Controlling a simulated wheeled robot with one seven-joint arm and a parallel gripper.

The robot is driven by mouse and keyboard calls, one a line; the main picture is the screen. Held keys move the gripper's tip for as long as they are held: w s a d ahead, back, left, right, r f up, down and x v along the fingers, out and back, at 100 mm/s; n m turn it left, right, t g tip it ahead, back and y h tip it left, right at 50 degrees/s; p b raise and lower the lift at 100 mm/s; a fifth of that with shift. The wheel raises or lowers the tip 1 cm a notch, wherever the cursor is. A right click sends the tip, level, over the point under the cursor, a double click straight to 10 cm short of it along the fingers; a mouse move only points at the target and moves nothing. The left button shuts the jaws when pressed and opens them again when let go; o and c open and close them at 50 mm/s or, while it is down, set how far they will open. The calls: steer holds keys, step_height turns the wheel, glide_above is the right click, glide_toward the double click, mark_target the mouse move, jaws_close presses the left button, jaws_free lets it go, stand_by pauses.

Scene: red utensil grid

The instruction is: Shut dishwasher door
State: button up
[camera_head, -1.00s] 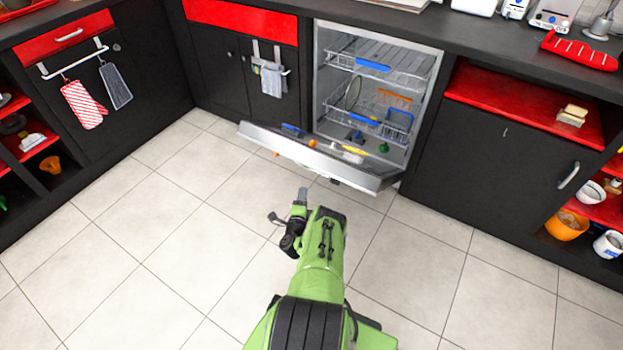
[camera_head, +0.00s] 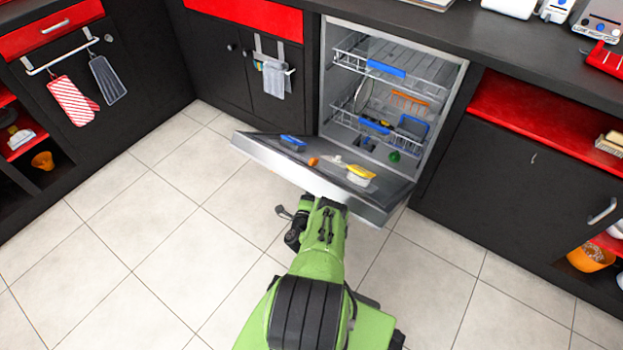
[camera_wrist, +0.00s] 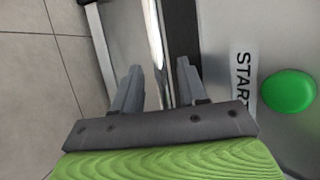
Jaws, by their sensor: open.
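The dishwasher (camera_head: 441,62) is open under the counter, with two wire racks inside. Its door (camera_head: 265,159) hangs lowered, with several small items on its inner face. My arm reaches to the outer side of the door in the head view, and the fingers are hidden there. In the wrist view my gripper (camera_wrist: 158,85) is open, with the door's edge and a shiny strip running between and beyond its fingers. A green button (camera_wrist: 288,92) and a START label (camera_wrist: 243,80) are on the panel to the right. I cannot tell whether the fingers touch the door.
Dark cabinets flank the dishwasher, with a red open shelf (camera_head: 540,122) at right and a hanging cloth (camera_head: 273,78) at left. A blue brush-like item (camera_head: 293,142), an orange piece (camera_head: 313,161) and a yellow-topped item (camera_head: 360,174) lie on the door. The tiled floor is clear.

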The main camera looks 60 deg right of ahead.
steer(key=shift+d, duration=0.1)
jaws_close()
steer(key=shift+r, duration=0.15)
